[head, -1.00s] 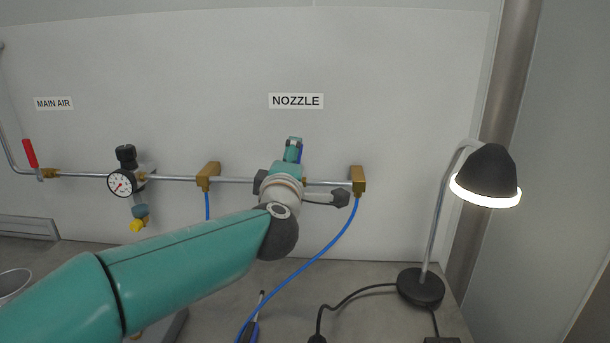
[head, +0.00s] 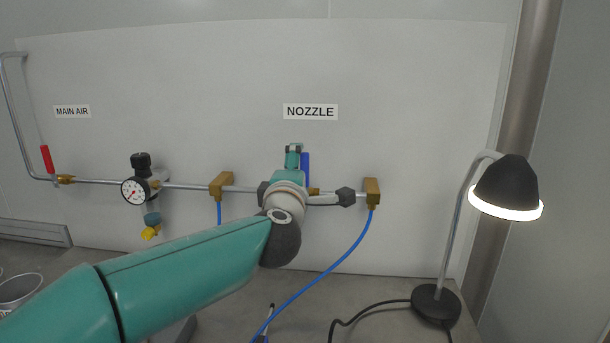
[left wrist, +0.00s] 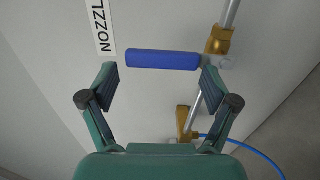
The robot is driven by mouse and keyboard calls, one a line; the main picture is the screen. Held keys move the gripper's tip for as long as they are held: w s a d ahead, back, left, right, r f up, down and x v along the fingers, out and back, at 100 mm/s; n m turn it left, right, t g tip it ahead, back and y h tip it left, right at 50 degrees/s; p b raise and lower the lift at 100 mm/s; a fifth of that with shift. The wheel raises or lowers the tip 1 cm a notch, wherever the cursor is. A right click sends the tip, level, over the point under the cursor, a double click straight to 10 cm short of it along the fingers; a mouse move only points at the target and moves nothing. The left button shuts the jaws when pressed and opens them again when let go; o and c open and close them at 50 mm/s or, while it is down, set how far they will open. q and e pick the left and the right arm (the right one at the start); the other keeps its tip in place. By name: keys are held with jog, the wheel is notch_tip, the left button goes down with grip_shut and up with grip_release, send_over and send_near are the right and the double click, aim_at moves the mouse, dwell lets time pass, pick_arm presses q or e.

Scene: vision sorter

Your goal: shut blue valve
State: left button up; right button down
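The blue valve handle (head: 305,168) stands upright at the pipe under the NOZZLE label (head: 310,112). My left gripper (head: 293,150) is just left of it in the head view, and my wrist hides part of the valve and pipe. In the left wrist view the blue handle (left wrist: 163,60) lies crosswise between the tips of my open left gripper (left wrist: 158,83). Gaps show between the handle and both fingers, the smaller one on the right. My right gripper is not in view.
Brass blocks (head: 372,192) and (head: 221,183) sit on the pipe, with blue hoses (head: 330,270) hanging down. A red valve handle (head: 47,158) and a gauge (head: 134,191) are at left. A lamp (head: 507,188) stands at right. Black cables (head: 370,307) cross the bench.

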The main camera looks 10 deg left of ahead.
pick_arm(q)
jog(key=shift+o, duration=0.4)
jog(key=shift+f, duration=0.15)
jog(key=shift+d, duration=0.15)
jog(key=shift+s, duration=0.1)
jog(key=s, duration=1.2)
jog(key=shift+w, duration=0.1)
